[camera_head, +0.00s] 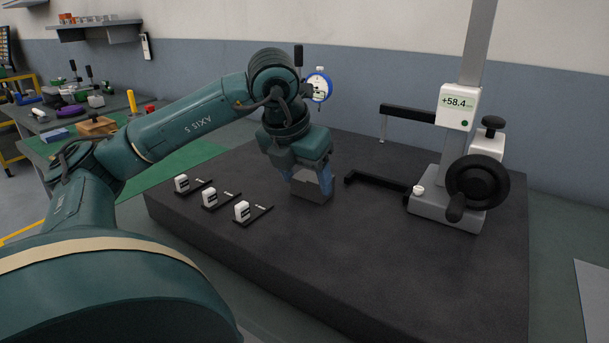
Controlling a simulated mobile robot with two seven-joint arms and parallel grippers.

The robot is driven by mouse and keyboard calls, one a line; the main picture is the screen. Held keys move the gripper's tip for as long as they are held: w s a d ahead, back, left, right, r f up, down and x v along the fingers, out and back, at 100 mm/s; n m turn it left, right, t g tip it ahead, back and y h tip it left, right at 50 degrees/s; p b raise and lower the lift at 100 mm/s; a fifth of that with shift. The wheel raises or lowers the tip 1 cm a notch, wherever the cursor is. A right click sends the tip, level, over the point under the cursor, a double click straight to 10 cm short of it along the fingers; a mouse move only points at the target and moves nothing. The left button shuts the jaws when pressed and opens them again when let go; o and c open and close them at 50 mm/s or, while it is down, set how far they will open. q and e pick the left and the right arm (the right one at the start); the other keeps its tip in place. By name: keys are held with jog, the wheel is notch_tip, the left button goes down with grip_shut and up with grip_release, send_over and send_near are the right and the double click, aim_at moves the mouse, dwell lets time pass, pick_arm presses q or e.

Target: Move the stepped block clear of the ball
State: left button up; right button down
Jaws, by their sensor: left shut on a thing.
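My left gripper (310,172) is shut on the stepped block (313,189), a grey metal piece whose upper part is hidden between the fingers. The block is at the surface of the dark plate (400,260); I cannot tell whether it touches it. The height gauge (455,200) stands to the right, its display reading about +58.4. A thin probe (382,131) hangs from its black arm, to the right of and above the block; the ball at its tip is too small to make out clearly. My right gripper is not in view.
Three small white labelled blocks (242,211) stand on black holders at the plate's left. A round dial gauge (318,87) shows behind my gripper. A dark L-shaped form (378,182) lies right of the block. The plate's front is clear.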

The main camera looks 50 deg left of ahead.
pick_arm(q)
jog(key=o, duration=1.4)
jog(key=shift+o, duration=1.3)
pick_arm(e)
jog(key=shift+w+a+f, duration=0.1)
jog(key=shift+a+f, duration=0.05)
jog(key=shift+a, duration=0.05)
pick_arm(q)
jog(key=shift+r, duration=0.1)
jog(key=shift+s+r+p, duration=0.1)
jog(key=shift+r+p, duration=0.15)
jog(key=shift+p, duration=0.05)
jog(key=p+v, duration=0.3)
jog(key=v, duration=0.8)
jog(key=shift+s+r+p, duration=0.25)
jog(key=shift+p, duration=0.15)
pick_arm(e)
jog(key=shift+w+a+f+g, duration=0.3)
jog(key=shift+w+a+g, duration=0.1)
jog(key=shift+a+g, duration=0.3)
